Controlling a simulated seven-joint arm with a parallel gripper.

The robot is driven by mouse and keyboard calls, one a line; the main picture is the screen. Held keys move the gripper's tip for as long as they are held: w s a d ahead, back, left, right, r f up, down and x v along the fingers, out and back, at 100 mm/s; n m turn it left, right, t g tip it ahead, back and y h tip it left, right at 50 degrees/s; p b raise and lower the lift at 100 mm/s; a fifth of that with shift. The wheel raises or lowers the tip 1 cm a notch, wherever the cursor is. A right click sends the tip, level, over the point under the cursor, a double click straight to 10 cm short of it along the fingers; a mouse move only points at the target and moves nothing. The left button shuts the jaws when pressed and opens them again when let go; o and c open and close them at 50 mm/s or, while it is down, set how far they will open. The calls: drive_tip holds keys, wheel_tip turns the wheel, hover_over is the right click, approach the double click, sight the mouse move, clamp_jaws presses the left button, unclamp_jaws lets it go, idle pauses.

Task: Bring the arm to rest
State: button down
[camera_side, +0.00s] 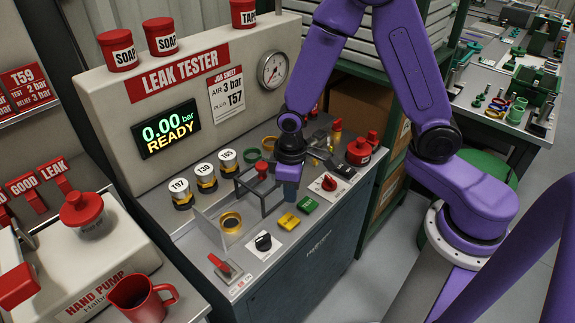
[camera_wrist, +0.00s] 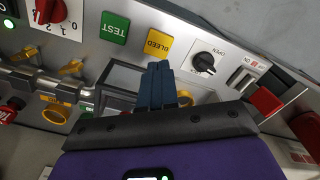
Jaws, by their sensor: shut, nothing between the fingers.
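My purple arm reaches over the leak tester bench. My gripper (camera_side: 290,190) points down above the bench top, just behind the green and yellow buttons in the side view. In the wrist view my gripper (camera_wrist: 158,72) has its blue fingers together with nothing between them. The leak tester (camera_side: 190,85) has a display (camera_side: 171,129) reading 0.00 bar READY. A dark fixture frame (camera_side: 258,192) stands close beside the fingers. I cannot tell whether they touch it.
The green TEST button (camera_wrist: 115,28) and yellow BLEED button (camera_wrist: 159,41) lie near the fingers. A black knob (camera_side: 263,241), a red lever (camera_side: 220,264), a gold ring (camera_side: 231,222) and labelled plugs (camera_side: 206,178) crowd the bench. A red mug (camera_side: 138,297) stands at front left.

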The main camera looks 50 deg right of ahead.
drive_tip(key=s+d+r+n, duration=0.2)
drive_tip(key=s+r+n, duration=0.1)
drive_tip(key=s+r, duration=0.4)
drive_tip(key=s+d+r+n, duration=0.3)
drive_tip(key=s+r, duration=0.4)
drive_tip(key=s, duration=0.5)
drive_tip(key=shift+d+r, duration=0.3)
idle(2.1)
